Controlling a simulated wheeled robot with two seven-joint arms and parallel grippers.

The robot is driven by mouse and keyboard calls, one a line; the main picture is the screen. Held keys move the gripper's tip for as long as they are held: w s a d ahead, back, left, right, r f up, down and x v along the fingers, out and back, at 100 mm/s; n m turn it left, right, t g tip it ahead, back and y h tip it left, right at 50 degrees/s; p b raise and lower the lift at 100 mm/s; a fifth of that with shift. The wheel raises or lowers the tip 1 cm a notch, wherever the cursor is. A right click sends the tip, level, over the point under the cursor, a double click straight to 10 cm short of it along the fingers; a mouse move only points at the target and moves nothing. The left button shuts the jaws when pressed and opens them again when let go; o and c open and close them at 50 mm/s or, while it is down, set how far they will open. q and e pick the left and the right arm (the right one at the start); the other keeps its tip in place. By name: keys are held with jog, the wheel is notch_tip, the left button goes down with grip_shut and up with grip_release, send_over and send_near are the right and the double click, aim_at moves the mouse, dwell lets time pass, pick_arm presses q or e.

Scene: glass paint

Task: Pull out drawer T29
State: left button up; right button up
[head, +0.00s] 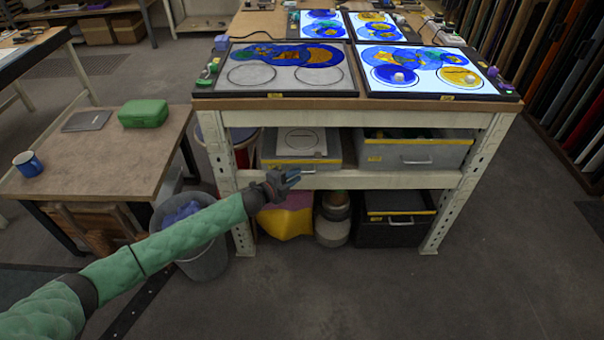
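The bench with white metal legs holds several drawer-like bins, and their yellow labels are too small to read, so I cannot tell which is T29. A grey bin with a silver handle (416,160) is on the middle shelf at right. A pale bin (300,148) is on the same shelf at left. My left gripper (295,176) is in front of the middle shelf's edge, just below the pale bin. Its fingers look slightly apart with nothing between them. My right gripper is not in view.
A grey bucket (205,255) is beside the left leg. The floor (480,290) in front is clear at right.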

pick_arm(q)
jog(key=shift+x, duration=1.95)
grip_shut()
